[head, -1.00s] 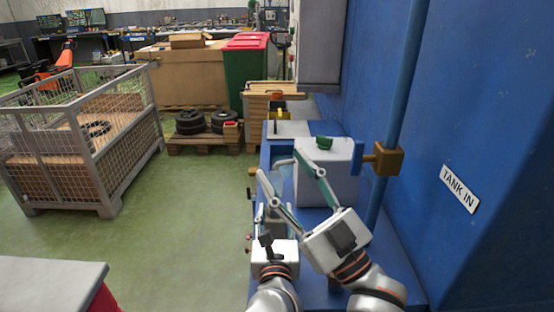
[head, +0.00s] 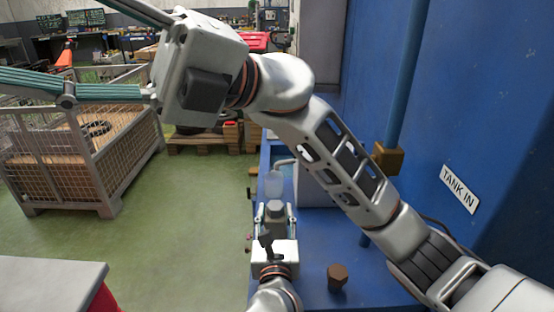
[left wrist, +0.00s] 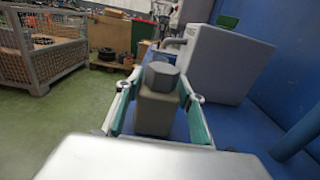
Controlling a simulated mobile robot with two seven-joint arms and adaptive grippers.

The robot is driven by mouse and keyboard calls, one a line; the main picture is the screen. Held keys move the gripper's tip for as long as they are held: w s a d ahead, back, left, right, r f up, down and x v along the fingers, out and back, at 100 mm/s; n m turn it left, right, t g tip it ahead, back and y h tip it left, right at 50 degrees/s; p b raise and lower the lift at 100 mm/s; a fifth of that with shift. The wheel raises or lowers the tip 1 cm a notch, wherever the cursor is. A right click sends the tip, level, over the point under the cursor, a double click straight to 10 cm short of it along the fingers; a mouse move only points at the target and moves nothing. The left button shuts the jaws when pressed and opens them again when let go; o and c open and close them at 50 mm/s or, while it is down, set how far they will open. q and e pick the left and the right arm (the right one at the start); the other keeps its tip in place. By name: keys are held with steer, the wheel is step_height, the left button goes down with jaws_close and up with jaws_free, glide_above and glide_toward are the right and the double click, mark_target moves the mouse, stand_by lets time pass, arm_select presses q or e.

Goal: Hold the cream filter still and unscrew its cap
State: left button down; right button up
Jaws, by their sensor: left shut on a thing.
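The cream filter (left wrist: 153,112) stands upright between the fingers of my left gripper (left wrist: 159,92) in the left wrist view, where its body looks tan-grey. A grey, faceted cap (left wrist: 160,76) sits on top of it; this cap also shows in the head view (head: 274,208). My left gripper (head: 275,228) is shut on the filter body, below the cap. My right gripper (head: 75,45) is large at the upper left of the head view, close to the camera and well away from the filter. Its fingers are spread, with nothing seen between them; their tips run out of frame.
A brown faceted piece (head: 337,277) lies on the blue bench (head: 310,262), right of my left gripper. A pale box (left wrist: 222,62) with a green knob (left wrist: 228,21) stands behind the filter. A vertical blue pipe (head: 405,80) and a blue wall marked TANK IN bound the right.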

steer(key=s+a+f+t+h, duration=0.2)
steer(key=a+f+h, duration=0.1)
steer(key=a+f, duration=0.15)
steer(key=w+a+f+t+h, duration=0.1)
steer(key=w+f+t+h, duration=0.15)
steer(key=f, duration=0.35)
steer(key=w+a+f+t+h, duration=0.2)
steer(key=w+f, duration=0.1)
steer(key=f, duration=0.2)
steer(key=m+t+h, duration=0.5)
steer(key=t+h, duration=0.2)
steer(key=h, duration=0.3)
glide_above(277, 206)
step_height(277, 206, down, 14)
step_height(277, 206, down, 12)
steer(key=shift+s+r, duration=0.15)
steer(key=shift+r, duration=0.1)
steer(key=c, duration=1.2)
